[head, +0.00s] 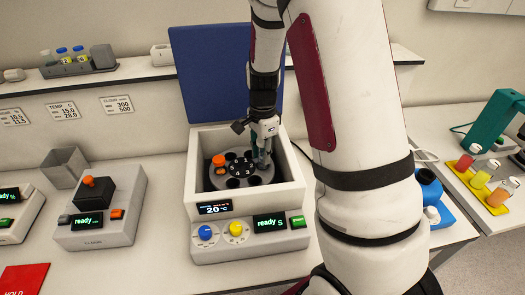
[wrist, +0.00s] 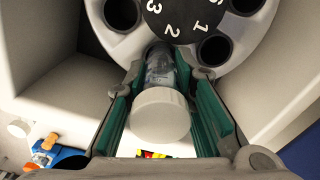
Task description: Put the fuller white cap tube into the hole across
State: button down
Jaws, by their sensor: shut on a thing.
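A white-capped tube (wrist: 160,115) with a clear body is held between the green finger pads of my gripper (wrist: 165,82) in the wrist view. Its lower end is at the numbered rotor (wrist: 175,18), close to the 2 mark; whether it sits inside a hole I cannot tell. The liquid level is hard to read. In the head view my gripper (head: 262,160) is inside the open centrifuge (head: 243,208), at the right side of the rotor (head: 222,182). An orange-capped tube (head: 219,160) stands in the rotor's left side. Several rotor holes look dark and empty.
The centrifuge's blue lid (head: 210,75) stands open behind the bowl, whose walls surround my gripper. A vortex-like device (head: 97,215) and an empty grey bin (head: 66,167) stand to the left. A back shelf holds a tube rack (head: 80,67). A yellow tray (head: 475,185) with bottles is far right.

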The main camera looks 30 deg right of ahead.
jog(key=shift+f+b, duration=0.3)
jog(key=shift+f, duration=1.05)
dwell(0.6)
jog(key=shift+r, duration=0.15)
jog(key=shift+r+p, duration=0.8)
jog(key=shift+r, duration=1.45)
jog(key=c, duration=1.3)
grip_release()
jog(key=shift+r, duration=0.1)
